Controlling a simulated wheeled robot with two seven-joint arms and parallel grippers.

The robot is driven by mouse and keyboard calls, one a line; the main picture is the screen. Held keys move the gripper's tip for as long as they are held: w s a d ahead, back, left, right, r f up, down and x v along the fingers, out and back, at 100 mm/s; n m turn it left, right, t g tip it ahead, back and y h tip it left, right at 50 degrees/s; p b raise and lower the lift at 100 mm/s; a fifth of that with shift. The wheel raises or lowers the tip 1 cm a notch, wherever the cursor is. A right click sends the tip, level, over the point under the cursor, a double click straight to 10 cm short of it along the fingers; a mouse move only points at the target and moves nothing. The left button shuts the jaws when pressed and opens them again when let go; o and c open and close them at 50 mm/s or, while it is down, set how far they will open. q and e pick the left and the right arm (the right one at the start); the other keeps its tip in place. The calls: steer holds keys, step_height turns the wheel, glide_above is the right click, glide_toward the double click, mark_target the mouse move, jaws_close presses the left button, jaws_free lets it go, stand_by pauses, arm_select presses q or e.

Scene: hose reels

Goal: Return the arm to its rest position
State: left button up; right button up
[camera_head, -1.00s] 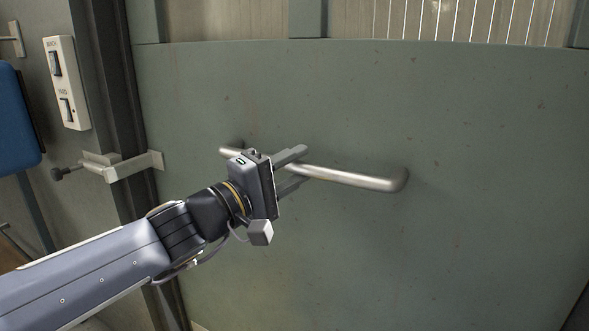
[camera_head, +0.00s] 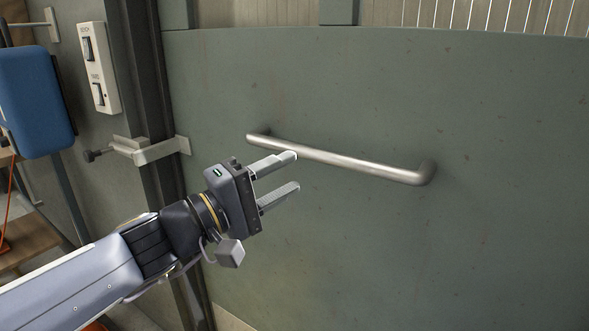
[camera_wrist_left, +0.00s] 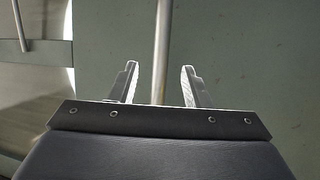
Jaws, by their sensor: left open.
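My left arm (camera_head: 75,280) comes in from the lower left in the head view. Its left gripper (camera_head: 288,172) is open and empty, its two fingers apart in front of the green door panel (camera_head: 420,255). The upper fingertip overlaps the metal bar handle (camera_head: 350,162) in the picture, just below its left part. In the left wrist view the open fingers (camera_wrist_left: 160,82) show with the handle bar (camera_wrist_left: 161,45) running up between them in the picture; the bar appears to lie beyond them. My right gripper is not in view.
A latch bracket (camera_head: 150,150) sticks out at the door frame (camera_head: 152,85). A white switch plate (camera_head: 98,68) and a blue box (camera_head: 36,100) are on the left. The panel's lower part is free of fittings.

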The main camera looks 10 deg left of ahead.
arm_select(q)
steer(key=s+d+f+m+g+y, duration=0.15)
steer(key=s+f+m+g, duration=0.4)
steer(key=s+f, duration=0.6)
steer(key=s+a+f+m+g+y, duration=0.15)
steer(key=s+a+f+y, duration=0.25)
steer(key=f, duration=0.4)
steer(key=s+a+f+g+y, duration=0.2)
steer(key=s+a+f+y, duration=0.2)
steer(key=f, duration=0.4)
step_height(320, 180, up, 26)
steer(key=a+p, duration=0.1)
steer(key=p, duration=2.6)
steer(key=shift+s, duration=0.2)
steer(key=shift+a, duration=0.1)
